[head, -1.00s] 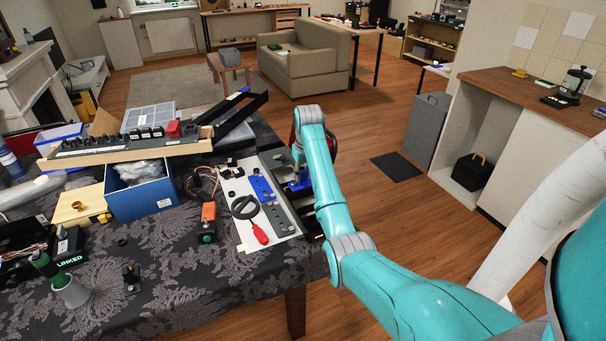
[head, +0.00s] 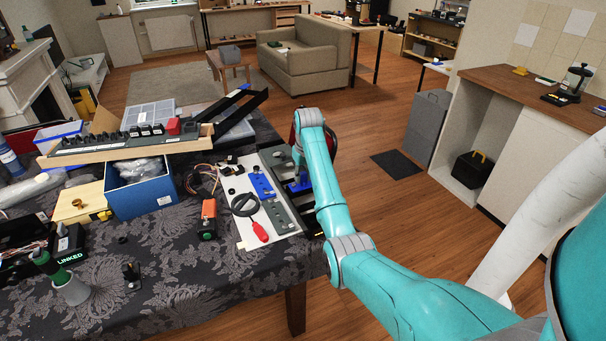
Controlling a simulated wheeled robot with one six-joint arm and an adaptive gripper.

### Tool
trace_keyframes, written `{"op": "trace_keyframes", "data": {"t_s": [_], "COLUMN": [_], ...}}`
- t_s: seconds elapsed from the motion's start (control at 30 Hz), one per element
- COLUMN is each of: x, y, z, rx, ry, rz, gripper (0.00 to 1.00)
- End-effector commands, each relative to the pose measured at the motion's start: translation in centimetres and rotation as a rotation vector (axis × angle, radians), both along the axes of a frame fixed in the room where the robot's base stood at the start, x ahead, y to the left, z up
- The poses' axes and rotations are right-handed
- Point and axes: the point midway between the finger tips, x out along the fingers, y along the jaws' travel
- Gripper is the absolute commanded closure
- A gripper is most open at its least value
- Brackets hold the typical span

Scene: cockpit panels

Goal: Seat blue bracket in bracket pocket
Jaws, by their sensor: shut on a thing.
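My gripper (head: 297,179) points down at the right end of the table, partly hidden by my teal arm. It is shut on a blue piece, which I take as the blue bracket (head: 297,187); only its lower part shows, low over a dark grey panel (head: 277,160). I cannot tell whether the bracket touches the panel. The bracket pocket cannot be made out; my arm and gripper cover that area.
Left of the gripper, a white sheet (head: 240,185) holds another blue plate (head: 262,186), a grey plate (head: 280,217), a black ring (head: 244,205) and a red-handled tool (head: 260,231). A blue box (head: 141,193) and a long wooden tray (head: 110,152) stand further left.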

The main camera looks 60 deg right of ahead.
Motion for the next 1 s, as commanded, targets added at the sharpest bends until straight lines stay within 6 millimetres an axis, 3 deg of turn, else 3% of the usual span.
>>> {"op": "trace_keyframes", "data": {"t_s": [0.6,0.63,0.7,0.73,1.0], "x": [0.0,0.0,0.0,0.0,0.0], "y": [0.0,0.0,0.0,0.0,0.0], "z": [-1.3,-1.3,-1.3,-1.3,-1.3], "rx": [0.000,0.000,0.000,0.000,0.000], "ry": [0.000,0.000,0.000,0.000,0.000], "rz": [0.000,0.000,0.000,0.000,0.000], "gripper": [1.00,0.64,0.47,0.42,0.42]}}
